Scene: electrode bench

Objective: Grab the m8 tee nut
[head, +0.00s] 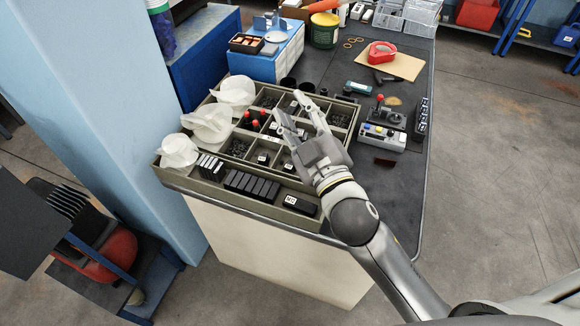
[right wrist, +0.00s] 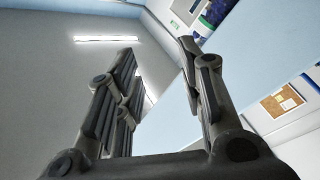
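My right gripper (head: 292,118) is over the compartment tray (head: 232,203) on the bench, its fingers spread and pointing to the back left. The tray's compartments hold small dark parts, several with black and white labels. I cannot tell which of them is the m8 tee nut. The gripper and forearm hide part of the tray's right side. My left gripper is not in view.
Crumpled clear bags (head: 211,122) lie along the tray's left side. A blue box (head: 268,62) stands behind it. A control box with a red-topped lever (head: 383,135) stands to the right. A red tape dispenser (head: 382,53) lies on cardboard farther back.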

